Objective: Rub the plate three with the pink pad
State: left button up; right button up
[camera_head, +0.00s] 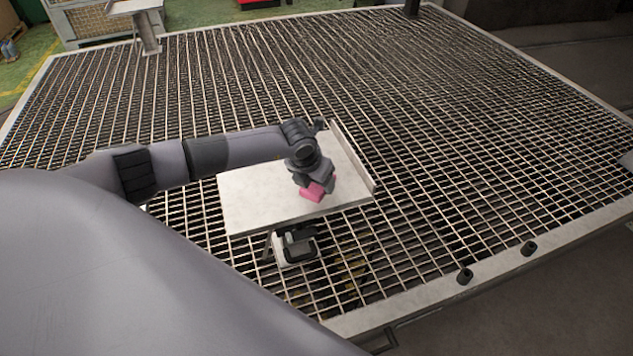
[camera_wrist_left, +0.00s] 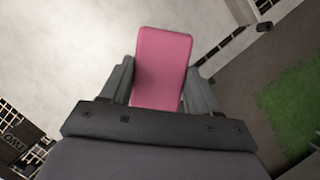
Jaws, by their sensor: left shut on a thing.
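A pale metal plate (camera_head: 255,198) with a raised lip along its right edge stands above the grating in the middle of the head view. No number is readable on it, so I cannot tell if it is plate three. My left gripper (camera_head: 312,181) is shut on the pink pad (camera_head: 313,193), over the right half of the plate. In the left wrist view the pink pad (camera_wrist_left: 163,62) sticks out between the two fingers, with the pale plate (camera_wrist_left: 75,50) behind it. I cannot tell whether the pad touches the plate. My right gripper does not show.
A white and black device (camera_head: 293,247) sits below the plate's near edge. A metal grating (camera_head: 450,120) surrounds the plate, with two dark knobs (camera_head: 465,276) on its near rim. Another small raised plate (camera_head: 135,7) on a post stands at the far left. The grating's right side is clear.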

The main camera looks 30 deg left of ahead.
pick_arm(q)
jog(key=shift+r+p, duration=0.4)
jog(key=shift+r, duration=0.55)
jog(key=shift+r, duration=1.5)
